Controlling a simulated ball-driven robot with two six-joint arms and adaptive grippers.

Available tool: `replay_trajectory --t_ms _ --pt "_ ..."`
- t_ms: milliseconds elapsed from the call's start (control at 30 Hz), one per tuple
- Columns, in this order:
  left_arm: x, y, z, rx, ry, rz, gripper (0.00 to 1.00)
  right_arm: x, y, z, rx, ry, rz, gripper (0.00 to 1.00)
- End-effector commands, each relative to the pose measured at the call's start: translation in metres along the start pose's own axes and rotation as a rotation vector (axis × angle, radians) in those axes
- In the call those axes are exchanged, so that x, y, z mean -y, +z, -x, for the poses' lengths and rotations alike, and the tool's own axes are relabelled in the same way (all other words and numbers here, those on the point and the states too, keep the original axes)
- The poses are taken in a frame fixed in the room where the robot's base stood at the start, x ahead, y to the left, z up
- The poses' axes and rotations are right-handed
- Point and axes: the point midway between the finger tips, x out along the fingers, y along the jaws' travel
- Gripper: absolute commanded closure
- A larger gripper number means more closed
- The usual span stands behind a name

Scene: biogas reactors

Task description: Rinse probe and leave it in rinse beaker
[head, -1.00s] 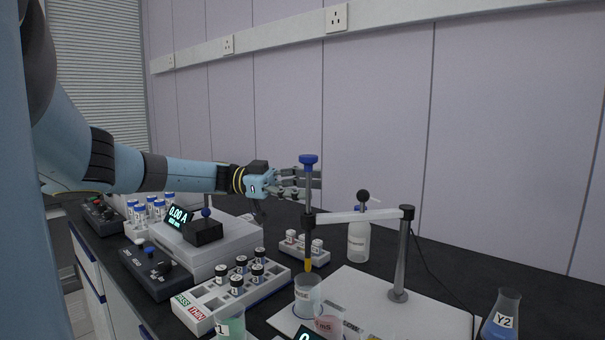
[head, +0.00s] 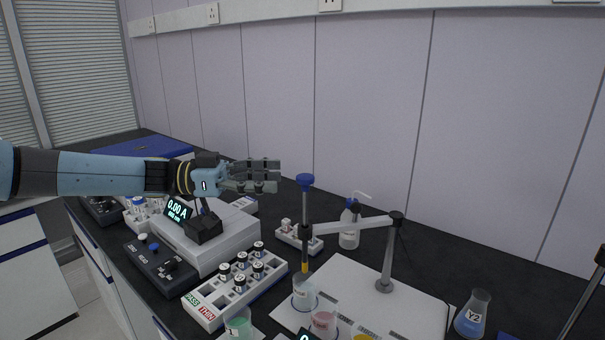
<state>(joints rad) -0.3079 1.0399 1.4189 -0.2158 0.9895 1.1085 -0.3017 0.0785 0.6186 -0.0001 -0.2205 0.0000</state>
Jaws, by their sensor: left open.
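The probe (head: 304,205) has a blue cap and a dark shaft with a yellow lower part. It stands upright in the holder arm (head: 345,226) of a grey stand. Its lower end is at the beaker (head: 304,294) of clear liquid at the left of the white mat; I cannot tell how deep it reaches. A beaker of pink liquid (head: 324,323) stands in front of that one. My left gripper (head: 278,175) is open and empty, to the left of the blue cap and apart from it. My right gripper is not in view.
A vial rack (head: 207,311) and a grey instrument (head: 226,236) with a lit display stand at the left. A wash bottle (head: 350,229) stands behind the holder arm. A flask marked Y2 (head: 472,314) is at the right. The bench behind the mat is partly clear.

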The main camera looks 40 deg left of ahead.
Motion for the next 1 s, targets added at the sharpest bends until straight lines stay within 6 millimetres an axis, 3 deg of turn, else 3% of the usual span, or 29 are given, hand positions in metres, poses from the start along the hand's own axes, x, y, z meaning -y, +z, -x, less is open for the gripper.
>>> replay_trajectory --t_ms 100,300,467,733,1000 --pt "0.0 -0.002 -0.027 -0.009 -0.001 -0.002 0.44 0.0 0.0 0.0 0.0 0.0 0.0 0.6" --pt "0.0 -0.002 -0.059 -0.006 -0.001 -0.001 0.44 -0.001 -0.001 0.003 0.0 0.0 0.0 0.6" --pt "0.001 -0.002 -0.071 -0.002 -0.001 -0.001 0.44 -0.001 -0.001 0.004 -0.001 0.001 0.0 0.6" --pt "0.001 0.0 -0.073 0.001 -0.001 0.0 0.44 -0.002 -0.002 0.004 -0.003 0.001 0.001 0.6" --pt "0.001 -0.001 -0.072 0.0 -0.001 0.0 0.77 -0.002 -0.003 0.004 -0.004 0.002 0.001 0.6"
